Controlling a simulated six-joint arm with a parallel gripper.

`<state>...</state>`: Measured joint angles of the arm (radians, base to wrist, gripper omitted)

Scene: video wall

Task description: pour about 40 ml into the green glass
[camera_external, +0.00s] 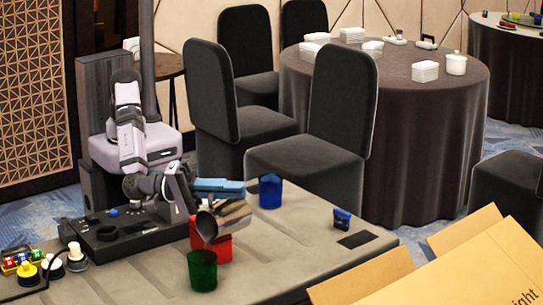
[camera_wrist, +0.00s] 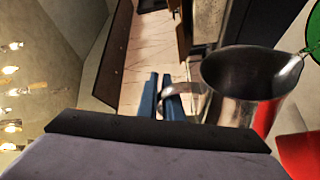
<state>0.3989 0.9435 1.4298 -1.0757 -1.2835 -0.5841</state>
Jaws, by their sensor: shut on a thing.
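The green glass (camera_external: 202,271) stands upright on the grey table near its front edge. Its rim also shows at the right edge of the wrist view (camera_wrist: 315,32). My gripper (camera_external: 222,187), with blue fingers, is shut on the handle of a metal pitcher (camera_external: 230,217); the fingers (camera_wrist: 170,98) close around the handle in the wrist view. The pitcher (camera_wrist: 240,105) is tilted, its mouth toward the lower left, above and slightly right of the green glass. The wrist view shows its spout beside the green rim. I cannot tell if liquid is flowing or what level the glass holds.
A red container (camera_external: 214,247) stands behind the green glass, partly hidden by the pitcher. A blue glass (camera_external: 270,192) stands farther back. A small blue item (camera_external: 342,218) and a dark pad (camera_external: 357,239) lie right. Coloured buttons (camera_external: 50,266) are left, an open cardboard box (camera_external: 465,262) front right.

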